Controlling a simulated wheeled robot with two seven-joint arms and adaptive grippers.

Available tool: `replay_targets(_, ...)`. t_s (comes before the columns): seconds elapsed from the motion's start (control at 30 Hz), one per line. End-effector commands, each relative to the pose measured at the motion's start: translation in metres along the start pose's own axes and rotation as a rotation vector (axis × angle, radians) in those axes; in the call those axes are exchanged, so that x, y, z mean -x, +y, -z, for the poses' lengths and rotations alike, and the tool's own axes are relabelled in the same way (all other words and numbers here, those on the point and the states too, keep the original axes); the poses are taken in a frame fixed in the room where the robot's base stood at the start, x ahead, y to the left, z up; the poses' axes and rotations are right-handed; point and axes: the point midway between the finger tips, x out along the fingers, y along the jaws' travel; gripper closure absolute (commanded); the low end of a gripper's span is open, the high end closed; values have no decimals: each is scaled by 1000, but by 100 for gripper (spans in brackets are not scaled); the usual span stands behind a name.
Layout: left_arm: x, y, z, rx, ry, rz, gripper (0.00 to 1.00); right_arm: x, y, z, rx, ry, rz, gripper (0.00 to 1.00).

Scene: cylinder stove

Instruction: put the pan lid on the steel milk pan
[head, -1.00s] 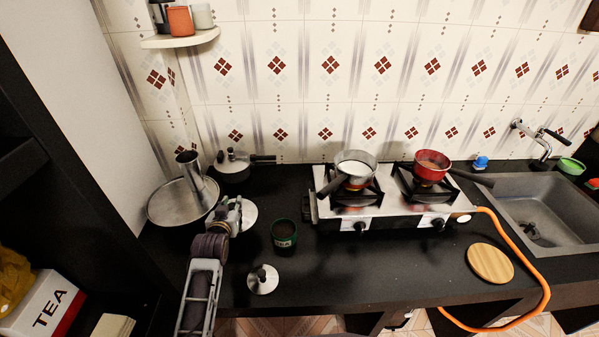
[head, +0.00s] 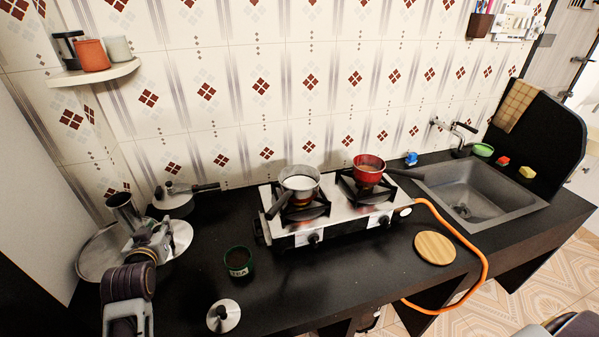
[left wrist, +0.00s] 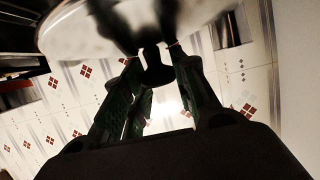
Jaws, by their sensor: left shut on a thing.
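The steel milk pan (head: 299,180) stands on the left burner with white liquid in it, open on top, its dark handle pointing to the front left. My left gripper (head: 150,238) is at the left of the counter, in front of the steel plate. It is shut on a round silver lid (head: 181,236), well left of the pan. In the left wrist view the lid (left wrist: 85,32) spans the top, with its dark knob (left wrist: 157,68) between the fingers. A second silver lid (head: 223,317) with a dark knob lies on the front of the counter. My right gripper is not in view.
A green cup (head: 238,261) stands between the held lid and the stove (head: 330,225). A red pan (head: 369,168) is on the right burner. A pressure cooker (head: 173,203) and a steel plate (head: 92,252) are at left. An orange hose (head: 470,240) runs at right.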

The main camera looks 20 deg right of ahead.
Motion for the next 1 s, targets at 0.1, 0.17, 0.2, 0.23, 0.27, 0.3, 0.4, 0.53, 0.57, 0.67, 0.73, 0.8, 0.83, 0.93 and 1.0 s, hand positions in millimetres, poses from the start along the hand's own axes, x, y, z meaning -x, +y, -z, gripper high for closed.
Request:
replay_targets(0.1, 9, -4, -9, 1, -3, 4, 97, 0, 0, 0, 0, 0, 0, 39)
replay_targets(0.17, 13, -6, -13, 2, -2, 5, 97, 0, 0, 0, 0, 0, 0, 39)
replay_targets(0.2, 16, -7, -16, 2, -3, 6, 97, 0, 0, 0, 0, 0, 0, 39)
replay_targets(0.23, 17, -8, -19, 2, -3, 7, 97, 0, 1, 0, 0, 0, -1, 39)
replay_targets(0.27, 19, -8, -22, 2, -3, 8, 97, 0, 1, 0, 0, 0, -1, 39)
replay_targets(0.3, 21, -10, -25, 3, -3, 8, 97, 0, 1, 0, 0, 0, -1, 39)
replay_targets(0.4, 26, -11, -35, 4, -3, 10, 97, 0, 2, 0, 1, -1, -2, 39)
replay_targets(0.53, 32, -14, -48, 5, -4, 12, 97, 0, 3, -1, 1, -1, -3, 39)
replay_targets(0.57, 33, -14, -51, 5, -4, 12, 97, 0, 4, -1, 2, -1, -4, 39)
replay_targets(0.67, 37, -15, -61, 5, -3, 13, 97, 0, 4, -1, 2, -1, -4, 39)
replay_targets(0.73, 39, -16, -70, 5, -3, 14, 97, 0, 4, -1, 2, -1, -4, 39)
replay_targets(0.8, 42, -17, -78, 5, -3, 14, 97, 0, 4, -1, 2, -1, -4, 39)
replay_targets(0.83, 43, -17, -81, 5, -3, 14, 97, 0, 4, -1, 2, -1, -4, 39)
replay_targets(0.93, 46, -18, -95, 5, -4, 14, 97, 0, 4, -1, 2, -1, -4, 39)
replay_targets(1.0, 49, -18, -104, 5, -4, 14, 97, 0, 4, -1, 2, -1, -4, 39)
